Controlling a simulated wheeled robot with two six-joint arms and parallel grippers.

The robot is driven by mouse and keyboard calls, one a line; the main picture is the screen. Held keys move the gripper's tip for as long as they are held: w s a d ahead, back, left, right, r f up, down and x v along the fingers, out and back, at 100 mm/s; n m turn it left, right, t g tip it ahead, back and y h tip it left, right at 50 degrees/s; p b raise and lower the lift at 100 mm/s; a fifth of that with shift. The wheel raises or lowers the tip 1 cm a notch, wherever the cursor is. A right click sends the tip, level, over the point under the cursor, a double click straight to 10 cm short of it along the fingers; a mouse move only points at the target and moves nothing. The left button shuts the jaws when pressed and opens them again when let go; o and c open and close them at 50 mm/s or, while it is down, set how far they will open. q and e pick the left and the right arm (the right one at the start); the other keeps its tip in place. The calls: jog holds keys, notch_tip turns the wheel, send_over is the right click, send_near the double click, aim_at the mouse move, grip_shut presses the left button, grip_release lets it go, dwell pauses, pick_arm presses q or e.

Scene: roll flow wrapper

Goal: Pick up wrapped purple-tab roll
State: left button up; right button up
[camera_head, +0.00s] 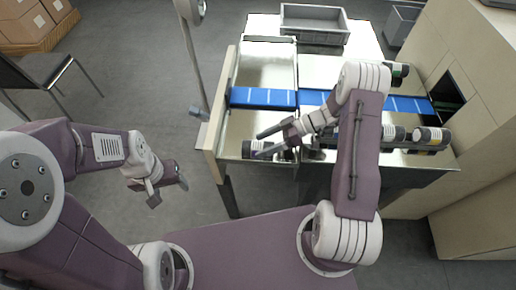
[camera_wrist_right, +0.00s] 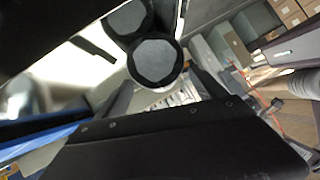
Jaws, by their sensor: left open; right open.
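A roll (camera_head: 250,150) with dark ends lies at the front left of the machine table, partly hidden by my right gripper (camera_head: 260,145). My right gripper is open, with its fingers at this roll. In the right wrist view, a round dark roll end (camera_wrist_right: 155,62) shows between and beyond the finger tips; a second dark roll end (camera_wrist_right: 127,16) is behind it. I cannot tell whether the fingers touch the roll, and no purple tab can be made out. My left gripper (camera_head: 168,191) is open and empty, off the table to the left.
A blue belt (camera_head: 262,97) crosses the table. More rolls lie at the front right (camera_head: 432,138) and the back right (camera_head: 399,70), partly behind my right arm. A grey crate (camera_head: 313,35) stands at the back. A beige cabinet (camera_head: 478,75) bounds the right side.

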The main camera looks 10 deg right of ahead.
aim_at(263, 144)
grip_shut()
jog(key=shift+r, duration=0.15)
jog(key=r, duration=0.4)
jog(key=shift+s+a+r, duration=0.15)
jog(key=shift+s+a, duration=0.05)
jog(key=shift+a, duration=0.1)
jog(key=s+a+r+b, duration=0.1)
jog(key=s+a+r, duration=0.5)
jog(key=a, duration=0.3)
jog(key=shift+r, duration=0.2)
